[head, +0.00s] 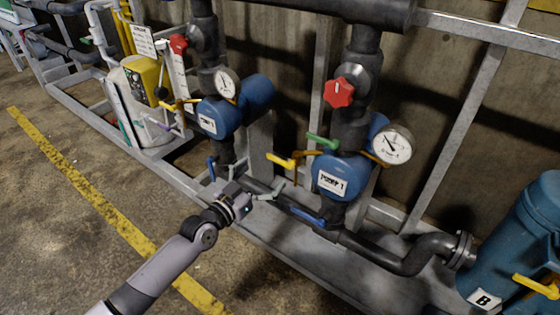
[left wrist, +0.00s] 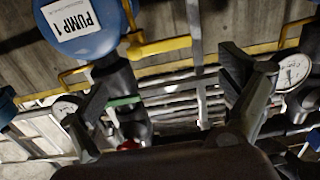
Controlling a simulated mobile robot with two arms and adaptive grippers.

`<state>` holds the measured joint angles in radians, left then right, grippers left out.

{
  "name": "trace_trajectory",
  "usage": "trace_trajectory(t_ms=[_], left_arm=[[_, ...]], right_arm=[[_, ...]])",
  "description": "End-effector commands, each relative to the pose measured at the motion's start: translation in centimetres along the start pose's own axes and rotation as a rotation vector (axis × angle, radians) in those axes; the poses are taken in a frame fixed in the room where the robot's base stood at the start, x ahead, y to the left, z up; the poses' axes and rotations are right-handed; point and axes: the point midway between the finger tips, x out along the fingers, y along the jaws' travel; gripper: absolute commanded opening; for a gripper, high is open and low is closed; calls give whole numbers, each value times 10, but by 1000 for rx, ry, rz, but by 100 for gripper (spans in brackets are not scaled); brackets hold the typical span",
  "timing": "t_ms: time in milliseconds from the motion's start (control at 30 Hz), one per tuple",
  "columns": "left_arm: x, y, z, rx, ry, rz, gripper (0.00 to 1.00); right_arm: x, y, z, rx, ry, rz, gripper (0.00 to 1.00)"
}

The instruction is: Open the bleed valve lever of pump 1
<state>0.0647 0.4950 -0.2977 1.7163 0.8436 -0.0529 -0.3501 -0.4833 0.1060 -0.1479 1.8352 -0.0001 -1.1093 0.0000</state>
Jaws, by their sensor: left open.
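Pump 1 (head: 335,165) is a blue pump body with a white "PUMP 1" label, right of centre in the head view. It also shows upside down at top left in the left wrist view (left wrist: 100,40). A yellow lever (head: 281,161) sticks out left of it, with a green lever (head: 322,141) above and a blue lever (head: 308,217) below. I cannot tell from markings which is the bleed valve lever. My left gripper (head: 275,191) is open and empty, below the yellow lever and apart from it. In the left wrist view, a yellow bar (left wrist: 160,46) crosses beyond the open fingers (left wrist: 168,82).
A red valve knob (head: 339,93) and a round gauge (head: 391,145) sit by pump 1. A second blue pump (head: 217,118) stands left. Grey frame rails (head: 235,215) and dark pipes (head: 395,262) run below. A blue tank (head: 525,235) stands right. The floor at left is clear.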

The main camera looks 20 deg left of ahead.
Motion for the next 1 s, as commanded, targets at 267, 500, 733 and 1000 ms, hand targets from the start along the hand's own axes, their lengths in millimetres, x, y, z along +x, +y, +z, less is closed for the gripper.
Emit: trace_trajectory(t_ms=[267, 500, 733, 1000], left_arm=[[56, 0, 1, -1, 1, 0, 95], [77, 0, 1, -1, -2, 1, 95], [79, 0, 1, -1, -3, 1, 95], [79, 0, 1, 0, -2, 0, 82]], right_arm=[[-26, 2, -13, 3, 19, 3, 73], [-43, 2, -17, 4, 25, 4, 73], [-45, 3, -18, 5, 26, 4, 73], [-45, 2, -18, 5, 25, 4, 73]])
